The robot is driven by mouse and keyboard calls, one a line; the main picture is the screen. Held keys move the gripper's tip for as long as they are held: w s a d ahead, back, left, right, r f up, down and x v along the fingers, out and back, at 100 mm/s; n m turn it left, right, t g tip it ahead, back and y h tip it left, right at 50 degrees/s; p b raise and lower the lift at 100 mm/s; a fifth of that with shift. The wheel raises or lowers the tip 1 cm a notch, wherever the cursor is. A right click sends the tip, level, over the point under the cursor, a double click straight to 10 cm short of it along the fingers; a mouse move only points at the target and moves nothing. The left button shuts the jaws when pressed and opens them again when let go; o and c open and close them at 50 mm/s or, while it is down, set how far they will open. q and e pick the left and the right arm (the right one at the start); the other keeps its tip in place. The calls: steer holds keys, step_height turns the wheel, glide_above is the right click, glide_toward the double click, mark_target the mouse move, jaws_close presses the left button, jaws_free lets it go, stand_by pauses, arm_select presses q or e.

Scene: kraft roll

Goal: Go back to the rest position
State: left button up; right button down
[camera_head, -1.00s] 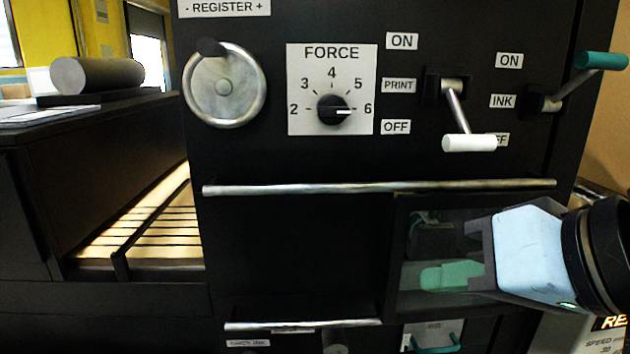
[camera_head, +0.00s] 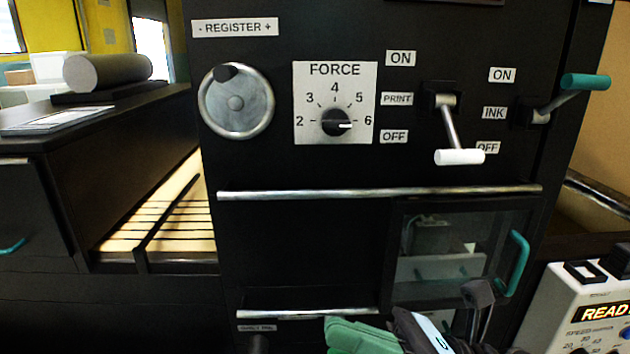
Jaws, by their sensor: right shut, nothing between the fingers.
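My right gripper (camera_head: 352,336) is low in the head view, partly cut off by the bottom edge. Its green fingertips are shut and empty, in front of the lower part of the black press (camera_head: 300,235) and apart from the controls. My left gripper is out of view. On the press, the force dial (camera_head: 336,122) has its white mark toward 6. The white-handled print lever (camera_head: 459,157) hangs down beside OFF. The teal-handled ink lever (camera_head: 585,82) points up to the right, near the ON and INK labels. The register handwheel (camera_head: 236,103) has its dark knob at the top.
A metal rail (camera_head: 380,192) crosses the press front. Below it is a clear window with a teal handle (camera_head: 517,263). A white control box (camera_head: 545,325) stands at lower right. A grey roll (camera_head: 108,72) lies on the dark unit at left, beside a slatted bed (camera_head: 180,225).

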steer(key=w+d+f+m+t+h+p, duration=0.1)
steer(key=d+f+m+t+h, duration=0.45)
steer(key=m, duration=0.65)
steer(key=w+d+f+m+t+h+p, duration=0.1)
steer(key=w+d+f+m+t+h, duration=0.1)
steer(key=f+m+t+h, duration=0.6)
steer(key=w+d+f+m+t+h+p, duration=0.1)
steer(key=d+f+m+t+h, duration=0.2)
steer(key=f+m, duration=0.85)
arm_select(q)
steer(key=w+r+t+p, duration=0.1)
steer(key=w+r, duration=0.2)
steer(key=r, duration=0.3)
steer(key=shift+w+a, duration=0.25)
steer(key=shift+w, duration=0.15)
arm_select(e)
steer(key=s+d+f+m+g+h, duration=0.2)
steer(key=s+d+f+m+g, duration=0.1)
steer(key=s+f+m, duration=0.5)
steer(key=s+d+f+m+g+h, duration=0.2)
steer(key=s+f+m+g, duration=0.3)
steer(key=s+f+m, duration=0.4)
steer(key=s+d+f, duration=0.1)
steer(key=s+f, duration=0.1)
steer(key=s, duration=0.3)
steer(key=shift+s+f+h, duration=0.25)
steer(key=shift+f+h, duration=0.1)
steer(key=shift+f, duration=0.05)
steer(key=shift+w+g, duration=0.15)
steer(key=shift+g, duration=0.1)
